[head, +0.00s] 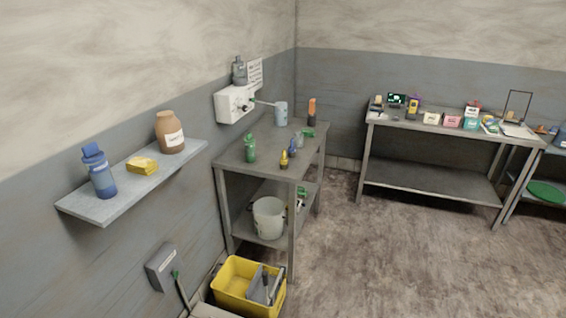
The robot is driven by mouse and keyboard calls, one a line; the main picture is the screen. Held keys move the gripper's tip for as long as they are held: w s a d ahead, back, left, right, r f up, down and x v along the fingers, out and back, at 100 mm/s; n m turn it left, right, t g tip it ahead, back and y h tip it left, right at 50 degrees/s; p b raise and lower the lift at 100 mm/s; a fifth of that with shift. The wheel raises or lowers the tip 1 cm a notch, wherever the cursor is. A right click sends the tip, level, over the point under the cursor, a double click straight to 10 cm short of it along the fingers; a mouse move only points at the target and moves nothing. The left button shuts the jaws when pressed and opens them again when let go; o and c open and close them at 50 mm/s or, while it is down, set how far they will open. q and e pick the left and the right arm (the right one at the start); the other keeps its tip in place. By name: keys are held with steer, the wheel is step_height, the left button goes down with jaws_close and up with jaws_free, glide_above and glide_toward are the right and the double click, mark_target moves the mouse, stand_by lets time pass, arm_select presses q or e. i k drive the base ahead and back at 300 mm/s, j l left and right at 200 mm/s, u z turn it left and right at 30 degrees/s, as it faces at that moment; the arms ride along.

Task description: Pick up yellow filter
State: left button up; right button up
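No object is plainly recognisable as a filter. A small yellow block (142,166) lies on the wall shelf (115,203) at the left, between a blue bottle (101,173) and a brown jar (170,133). A small yellow upright item (284,160) with a dark top stands near the front edge of the grey metal table (240,160). A yellow and dark item (412,107) stands on the far bench. I cannot tell which of these is the yellow filter. Neither of my grippers is in view.
A green bottle (250,149) and other small items share the metal table. A white bucket (268,218) stands on its lower shelf. A yellow bin (232,294) sits on the floor before it. A far bench (430,194) holds several items. The floor at right is clear.

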mark_target(283, 160)
steer(key=u, duration=2.15)
steer(key=k+j+z, duration=0.1)
steer(key=z, duration=0.25)
steer(key=j+z, duration=0.1)
steer(key=z, duration=0.25)
steer(key=i+l+z, duration=0.15)
steer(key=z, duration=1.3)
steer(key=i+l+u, duration=0.1)
steer(key=i+l, duration=0.25)
steer(key=i, duration=0.1)
